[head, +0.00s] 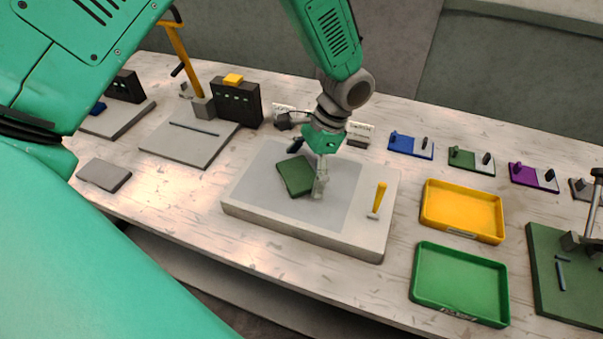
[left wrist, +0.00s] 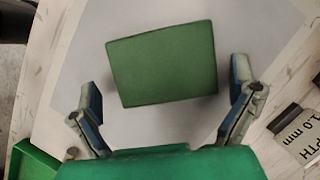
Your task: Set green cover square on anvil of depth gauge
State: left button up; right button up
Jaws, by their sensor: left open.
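The green cover (head: 296,176) is a flat dark green square block. It lies on the grey inset of a pale slab (head: 300,231), slightly turned to the slab's edges. My left gripper (head: 309,166) is open over it. In the left wrist view the cover (left wrist: 163,63) shows between the spread fingers (left wrist: 163,78), with a gap on each side; no contact shows. A stand with a yellow upright (head: 182,62), grey base (head: 190,142) and black box (head: 237,103) is behind left; I cannot tell whether it is the depth gauge. My right gripper is not in view.
A yellow handle (head: 377,199) stands on the slab's right part. Yellow (head: 462,211) and green (head: 460,284) trays are right of it. A green plate (head: 562,285) with a grey fixture is at far right. A grey block (head: 104,175) lies left. Small coloured holders line the back.

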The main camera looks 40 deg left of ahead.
pick_arm(q)
jog(key=shift+a, duration=0.35)
jog(key=c, duration=0.5)
jog(key=shift+a+f, duration=0.1)
jog(key=c, duration=0.6)
jog(key=shift+c, duration=0.4)
jog(key=shift+d, duration=0.2)
